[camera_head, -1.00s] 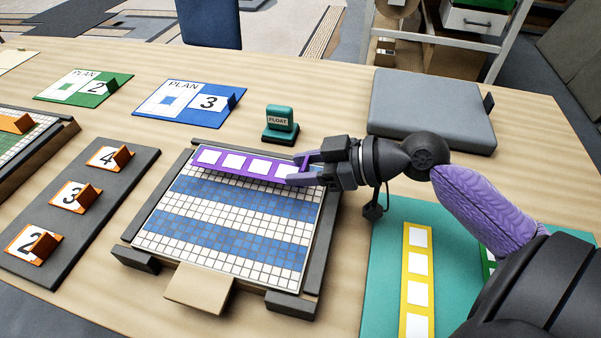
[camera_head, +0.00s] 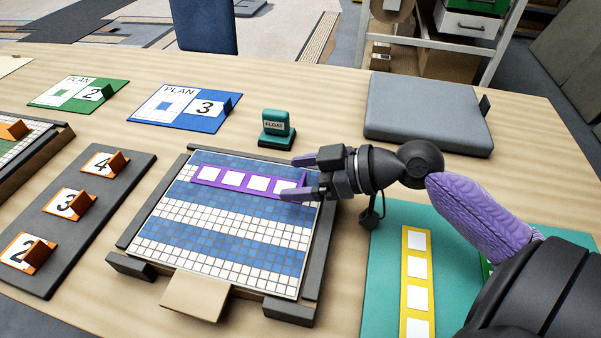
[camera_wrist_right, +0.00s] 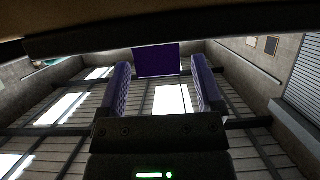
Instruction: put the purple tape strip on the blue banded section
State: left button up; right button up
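A second blue band crosses the panel lower down. My right gripper (camera_head: 300,177) is at the strip's right end, fingers apart on either side of its raised purple tab. In the right wrist view the tab (camera_wrist_right: 156,60) shows between the two separated fingers, with a gap on each side. My left gripper is not in view.
A teal FLOAT block (camera_head: 277,126) stands behind the panel. A grey box (camera_head: 428,112) is at the back right. A teal mat (camera_head: 378,275) with a yellow strip (camera_head: 417,282) lies right. A dark rack of number cards (camera_head: 93,225) lies left.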

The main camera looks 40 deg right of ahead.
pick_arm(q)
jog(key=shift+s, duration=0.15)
pick_arm(e)
jog(key=shift+r, duration=0.35)
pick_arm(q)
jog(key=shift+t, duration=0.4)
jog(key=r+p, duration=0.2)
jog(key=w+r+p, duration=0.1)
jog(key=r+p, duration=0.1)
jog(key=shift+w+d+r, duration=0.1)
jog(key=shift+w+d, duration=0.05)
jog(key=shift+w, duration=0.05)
pick_arm(e)
jog(key=v, duration=1.2)
jog(key=shift+r, duration=0.25)
jog(key=shift+s, duration=0.2)
